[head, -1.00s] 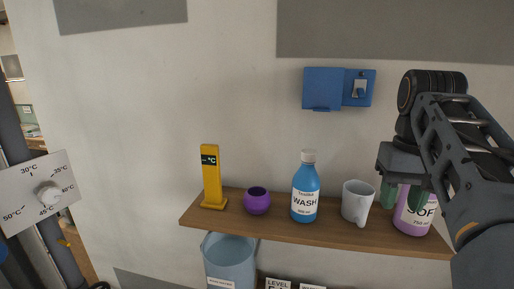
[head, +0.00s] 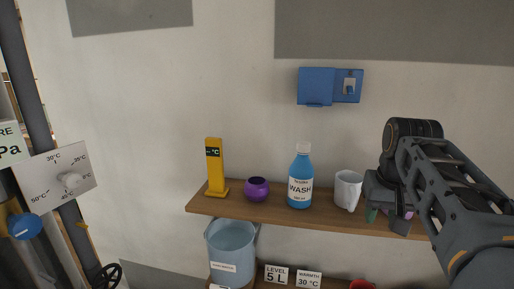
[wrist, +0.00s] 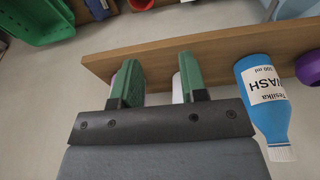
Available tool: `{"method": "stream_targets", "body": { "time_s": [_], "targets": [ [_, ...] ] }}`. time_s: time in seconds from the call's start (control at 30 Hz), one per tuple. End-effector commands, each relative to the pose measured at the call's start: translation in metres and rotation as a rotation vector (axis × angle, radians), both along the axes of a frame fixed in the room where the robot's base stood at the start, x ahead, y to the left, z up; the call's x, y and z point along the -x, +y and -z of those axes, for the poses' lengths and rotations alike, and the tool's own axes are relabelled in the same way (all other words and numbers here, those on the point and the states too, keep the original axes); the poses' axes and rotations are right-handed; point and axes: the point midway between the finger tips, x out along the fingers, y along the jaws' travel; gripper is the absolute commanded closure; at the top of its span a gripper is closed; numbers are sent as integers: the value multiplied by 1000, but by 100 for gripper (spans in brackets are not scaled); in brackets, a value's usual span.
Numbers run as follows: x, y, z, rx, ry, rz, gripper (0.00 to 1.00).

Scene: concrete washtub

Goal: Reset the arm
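My gripper (head: 386,214) is at the right end of the wooden shelf in the head view, in front of a purple bottle that it mostly hides. In the wrist view my gripper (wrist: 158,82) shows two green fingers standing well apart. The gap between them looks empty. Small pale and pinkish patches show beside the fingers; I cannot tell fully what they belong to. A white mug (head: 347,189) stands on the shelf just left of my gripper.
The shelf (head: 285,213) also holds a blue wash bottle (head: 300,181), a purple bowl (head: 256,189) and a yellow thermometer stand (head: 215,169). A blue wall box (head: 316,86) hangs above. A light blue bucket (head: 230,250) is below. A dial panel (head: 60,180) stands left.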

Motion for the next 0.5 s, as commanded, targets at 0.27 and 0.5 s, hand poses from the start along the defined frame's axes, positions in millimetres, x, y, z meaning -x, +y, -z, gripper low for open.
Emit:
{"method": "stream_targets", "body": {
  "time_s": [0.27,0.5],
  "targets": [
    [12,32,83,19,-121,-48,60],
    [52,70,157,18,-195,-137,60]
  ]
}}
